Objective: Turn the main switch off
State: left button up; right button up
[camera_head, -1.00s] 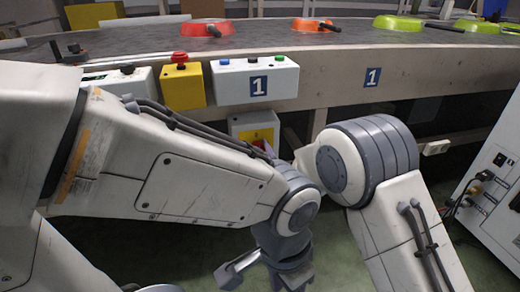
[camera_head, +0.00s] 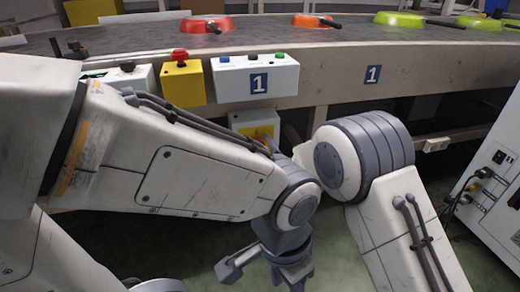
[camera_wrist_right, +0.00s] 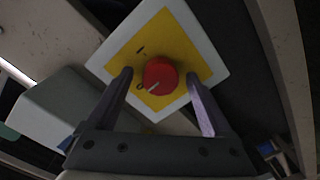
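The main switch is a red round knob (camera_wrist_right: 161,76) on a yellow plate with a white border, in the right wrist view. A small mark shows on the plate above the knob and a pale mark on the knob's lower left. My right gripper (camera_wrist_right: 159,78) is open, with one finger on each side of the knob; contact cannot be told. In the head view the switch's yellow plate (camera_head: 258,129) shows below the conveyor, partly hidden by my arms, which also hide most of the right gripper. My left gripper (camera_head: 262,272) hangs low over the floor, away from the switch; its opening is unclear.
A white button box (camera_head: 232,85) and a yellow box with a red button (camera_head: 183,83) are on the conveyor's (camera_head: 335,85) front, above the switch. Coloured pans, including a red one (camera_head: 207,24), sit on the belt. A white cabinet (camera_head: 495,175) stands at the right.

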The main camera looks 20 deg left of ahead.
jog(key=p+v, duration=0.3)
jog(key=v, duration=0.7)
jog(key=shift+s+d, duration=0.15)
jog(key=shift+s, duration=0.05)
dwell(0.3)
